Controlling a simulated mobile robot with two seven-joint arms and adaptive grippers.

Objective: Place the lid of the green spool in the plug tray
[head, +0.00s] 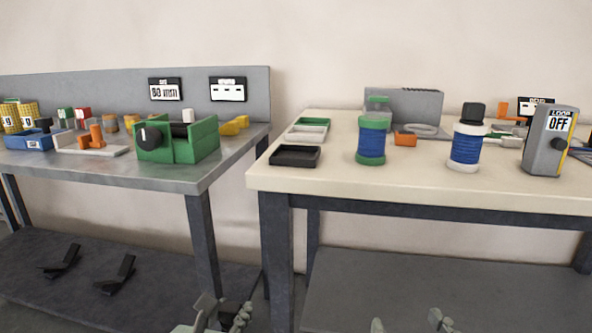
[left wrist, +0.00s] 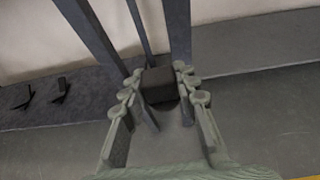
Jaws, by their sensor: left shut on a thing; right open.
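The green spool (head: 371,145) stands upright on the cream table, wound with blue between green flanges. My left gripper (head: 223,312) is low in front of the tables, shut on a dark block (left wrist: 158,84). The block resembles the black cap (head: 473,112) on the white spool (head: 466,147) and may be the green spool's lid. Three small trays lie along the cream table's left side: black (head: 293,163), pale (head: 307,137) and green (head: 314,121). I cannot tell which is the plug tray. My right gripper (head: 408,324) is open and empty at the bottom edge.
A grey block (head: 425,105) and an orange piece (head: 405,138) are behind the spools. The left bench (head: 110,168) holds a green fixture (head: 177,140). A gap separates the tables. The cream table's front is clear.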

